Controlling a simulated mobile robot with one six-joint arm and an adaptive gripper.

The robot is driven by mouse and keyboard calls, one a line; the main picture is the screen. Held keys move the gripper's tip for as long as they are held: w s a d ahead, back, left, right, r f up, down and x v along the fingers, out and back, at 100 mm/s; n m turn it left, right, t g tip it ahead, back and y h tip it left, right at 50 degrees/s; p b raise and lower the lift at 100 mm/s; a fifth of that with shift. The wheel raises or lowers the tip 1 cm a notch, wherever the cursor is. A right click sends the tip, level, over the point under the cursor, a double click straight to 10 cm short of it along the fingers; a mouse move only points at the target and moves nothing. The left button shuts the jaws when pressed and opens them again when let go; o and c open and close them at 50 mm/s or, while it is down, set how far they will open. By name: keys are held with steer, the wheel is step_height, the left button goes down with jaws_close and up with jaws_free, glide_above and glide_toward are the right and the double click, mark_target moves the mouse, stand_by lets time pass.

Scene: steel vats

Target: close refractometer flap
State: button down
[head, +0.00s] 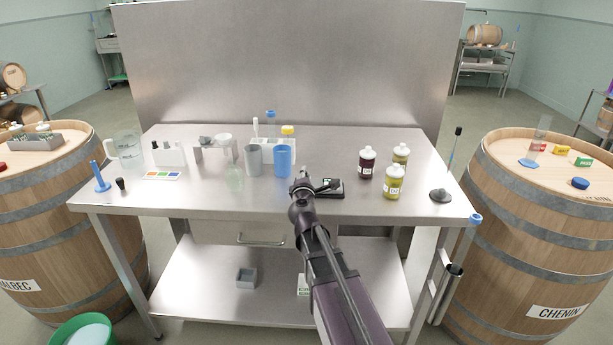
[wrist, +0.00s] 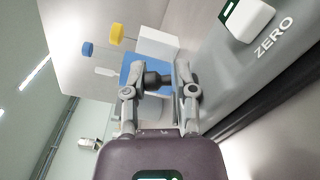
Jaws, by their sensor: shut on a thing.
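The refractometer (head: 330,188) is a small dark instrument on the steel table, just right of my gripper (head: 304,182) in the head view. In the wrist view its grey body (wrist: 255,75), with a green and white button and the word ZERO, fills the right side. My gripper (wrist: 158,84) is shut on a short dark knob (wrist: 154,79), which seems to belong to the refractometer flap. A thin plate beside the knob looks like the flap, standing up from the body. Its exact angle is partly hidden by my fingers.
A blue cup (head: 283,162) and a grey cup (head: 253,161) stand close behind and left of my gripper. A dark sample jar (head: 366,163) and two yellow-green jars stand to the right.

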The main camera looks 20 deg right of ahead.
steer(key=shift+c, duration=2.4)
jaws_free()
steer(key=shift+r, duration=0.1)
steer(key=shift+s, duration=0.1)
steer(key=shift+v, duration=3.9)
steer(key=shift+s, duration=0.1)
